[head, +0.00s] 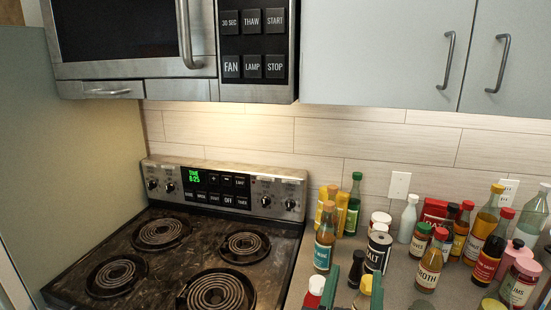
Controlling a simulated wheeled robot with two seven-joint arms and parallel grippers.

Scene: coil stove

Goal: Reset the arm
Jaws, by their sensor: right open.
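My right gripper (367,267) shows at the bottom edge, right of the stove (140,243). Its two dark fingers point up in the picture and stand apart, so it is open. It overlaps the counter bottles in the picture, and a yellow item with a pale top shows partly behind or between the fingers. I cannot tell whether it touches them. The rest of my right arm is cut off by the lower edge. My left gripper is not in view.
Bottles, jars and a salt can (378,252) crowd the counter right of the stove. The microwave (130,35) hangs over the stove, and closed cabinets (385,50) are at upper right. The cooktop's coils (217,292) are bare.

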